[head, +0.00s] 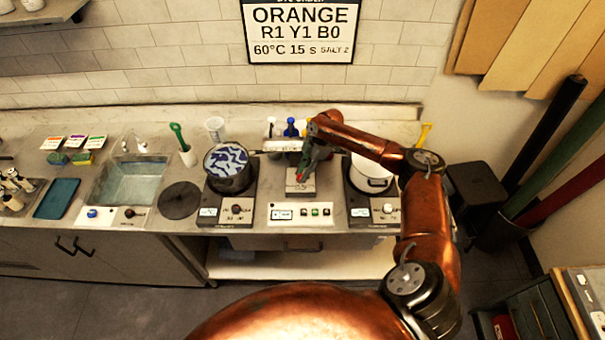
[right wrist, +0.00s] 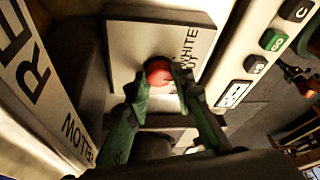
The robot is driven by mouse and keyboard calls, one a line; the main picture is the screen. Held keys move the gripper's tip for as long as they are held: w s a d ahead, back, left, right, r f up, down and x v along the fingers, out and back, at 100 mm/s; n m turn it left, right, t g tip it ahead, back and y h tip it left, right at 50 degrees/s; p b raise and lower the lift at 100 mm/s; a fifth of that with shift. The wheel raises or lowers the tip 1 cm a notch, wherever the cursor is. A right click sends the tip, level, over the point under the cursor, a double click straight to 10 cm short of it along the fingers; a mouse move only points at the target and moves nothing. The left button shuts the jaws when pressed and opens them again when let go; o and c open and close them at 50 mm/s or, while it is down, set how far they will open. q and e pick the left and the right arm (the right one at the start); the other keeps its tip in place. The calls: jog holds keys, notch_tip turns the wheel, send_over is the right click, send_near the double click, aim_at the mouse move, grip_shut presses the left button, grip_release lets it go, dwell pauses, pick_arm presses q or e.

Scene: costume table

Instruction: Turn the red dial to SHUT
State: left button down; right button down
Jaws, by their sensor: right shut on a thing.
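The red dial (right wrist: 158,72) shows in the right wrist view as a round red knob on a pale plate (right wrist: 125,50) that bears the word WHITE, partly covered. My right gripper (right wrist: 160,88) has its two green fingers closed on either side of the dial. In the head view my right gripper (head: 303,172) reaches down to the dispenser (head: 301,190) at the middle of the counter, and the dial is mostly hidden by it there. I cannot read any SHUT mark or the dial's setting. My left gripper is not in view.
A pot with blue-patterned cloth (head: 228,163) stands left of the dispenser, and a white pot (head: 372,174) stands right, under my arm. Bottles with coloured caps (head: 290,128) stand behind. A sink (head: 130,182) and a dark round mat (head: 180,200) lie further left.

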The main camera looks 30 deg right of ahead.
jog(key=c, duration=1.7)
grip_release()
jog(key=shift+d, duration=0.15)
jog(key=v, duration=1.2)
